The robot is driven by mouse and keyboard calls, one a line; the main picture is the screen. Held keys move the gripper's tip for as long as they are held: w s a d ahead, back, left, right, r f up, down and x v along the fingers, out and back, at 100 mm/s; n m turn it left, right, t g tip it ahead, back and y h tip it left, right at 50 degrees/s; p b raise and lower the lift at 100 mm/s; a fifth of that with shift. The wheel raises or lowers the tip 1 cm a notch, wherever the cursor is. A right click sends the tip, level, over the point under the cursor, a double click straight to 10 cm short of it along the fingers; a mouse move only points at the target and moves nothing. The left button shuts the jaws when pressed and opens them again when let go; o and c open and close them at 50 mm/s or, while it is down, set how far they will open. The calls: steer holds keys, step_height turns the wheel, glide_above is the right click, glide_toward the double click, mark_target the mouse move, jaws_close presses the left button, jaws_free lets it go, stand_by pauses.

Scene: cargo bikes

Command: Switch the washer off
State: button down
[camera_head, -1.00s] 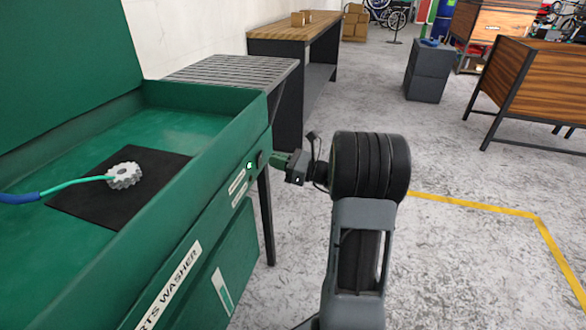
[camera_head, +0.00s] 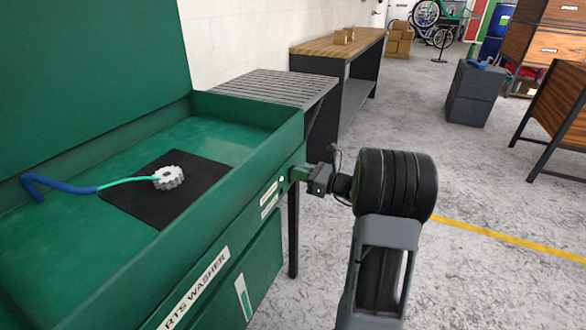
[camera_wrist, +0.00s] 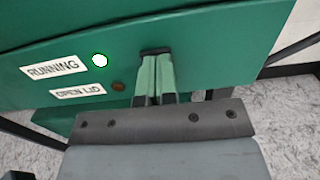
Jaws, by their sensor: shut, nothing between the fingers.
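The green parts washer (camera_head: 215,255) stands at the left of the head view with its lid up. On its front panel a round light (camera_head: 282,179) glows white-green; in the wrist view the light (camera_wrist: 99,60) sits beside a "RUNNING" label (camera_wrist: 54,69). Below it, a dull brown light (camera_wrist: 118,86) sits by an "OPEN LID" label (camera_wrist: 78,91). My gripper (camera_head: 297,174) is shut and empty at the panel's right end. In the wrist view its green fingertips (camera_wrist: 155,58) are at a dark switch (camera_wrist: 155,50), mostly hidden behind them; I cannot tell if they touch.
A toothed metal part (camera_head: 168,177) lies on a black mat (camera_head: 150,212) in the basin, next to a blue-handled brush hose (camera_head: 60,188). A slatted rack (camera_head: 275,90) and a wooden workbench (camera_head: 335,48) stand behind. The floor at right is clear up to a grey cabinet (camera_head: 474,92).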

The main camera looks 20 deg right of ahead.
steer(key=shift+w+a+r+g+p, duration=0.2)
steer(key=shift+r+g+p, duration=0.25)
steer(key=shift+p, duration=0.45)
steer(key=p+v, duration=0.3)
steer(key=v, duration=1.1)
steer(key=shift+s+h, duration=0.2)
steer(key=shift+h, duration=0.1)
steer(key=shift+d+f, duration=0.1)
